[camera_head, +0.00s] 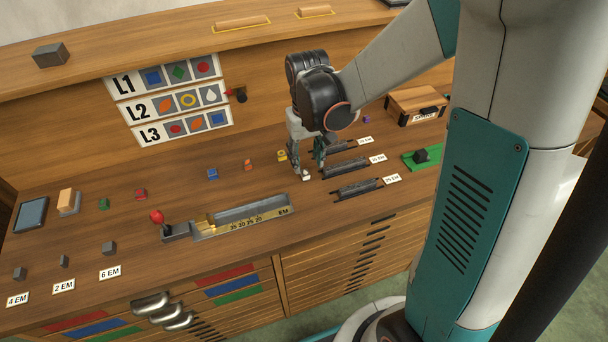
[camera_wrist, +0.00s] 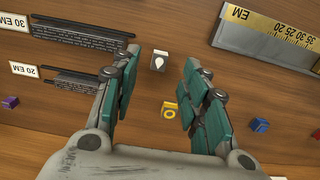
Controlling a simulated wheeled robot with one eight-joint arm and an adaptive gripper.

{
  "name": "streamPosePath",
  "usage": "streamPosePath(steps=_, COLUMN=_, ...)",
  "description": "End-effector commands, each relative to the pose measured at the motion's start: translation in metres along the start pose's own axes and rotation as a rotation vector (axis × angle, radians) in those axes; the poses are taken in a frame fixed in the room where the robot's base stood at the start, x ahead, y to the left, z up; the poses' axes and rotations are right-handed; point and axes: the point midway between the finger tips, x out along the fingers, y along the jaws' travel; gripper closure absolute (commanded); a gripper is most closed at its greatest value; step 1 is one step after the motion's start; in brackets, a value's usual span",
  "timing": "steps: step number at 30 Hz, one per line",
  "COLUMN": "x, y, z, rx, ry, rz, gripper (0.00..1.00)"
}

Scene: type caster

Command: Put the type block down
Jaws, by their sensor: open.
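A white type block with a drop mark (camera_wrist: 158,62) sits between my fingertips in the wrist view, with a gap on both sides. It appears to stand on the wooden bench. In the head view the white block (camera_head: 306,178) shows low at the fingers of my gripper (camera_head: 310,168). My gripper, also in the wrist view (camera_wrist: 161,60), is open and holds nothing. A yellow block with a ring (camera_wrist: 169,109) stands close by; in the head view the yellow block (camera_head: 282,155) is just left of my gripper.
Dark slotted racks (camera_head: 357,188) lie right of my gripper. The metal measuring tray (camera_head: 240,217) with an EM scale lies to its left front. Orange (camera_head: 249,164) and blue (camera_head: 213,174) blocks stand further left. A sign (camera_head: 168,98) shows rows L1 to L3.

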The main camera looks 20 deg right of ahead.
Motion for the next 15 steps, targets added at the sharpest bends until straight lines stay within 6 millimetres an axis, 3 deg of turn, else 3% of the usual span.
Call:
streamPosePath(steps=8, x=0.017, y=0.0, z=-0.002, rx=0.0, ry=0.0, rz=0.0, gripper=0.59)
streamPosePath(steps=15, x=0.051, y=-0.001, z=-0.006, rx=0.0, ry=0.0, rz=0.0, gripper=0.59)
